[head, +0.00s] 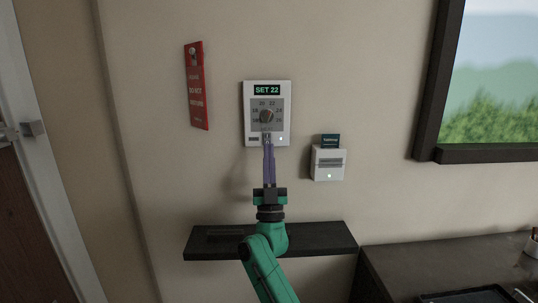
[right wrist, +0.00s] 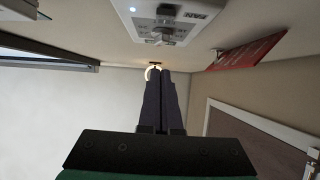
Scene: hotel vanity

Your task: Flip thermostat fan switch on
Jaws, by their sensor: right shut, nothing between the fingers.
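The white thermostat (head: 285,98) hangs on the wall, its display reading "SET 22". A round dial (head: 267,116) sits on its grey face, with a lit white dot at lower right. In the right wrist view, the thermostat (right wrist: 125,14) is at the top, with a FAN label (right wrist: 195,15) and a small switch (right wrist: 166,11) beside it. My right gripper (head: 267,137) is shut and empty, pointing up, its tips overlapping the thermostat's lower middle in the head view. In the wrist view its fingertips (right wrist: 160,71) appear apart from the thermostat. My left gripper is out of view.
A red door hanger (head: 196,88) hangs at left. A white card holder (head: 327,167) with a dark card (head: 330,141) is at lower right. A dark shelf (head: 325,238) juts out below. A framed picture (head: 427,100) and desk (head: 440,262) are at right.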

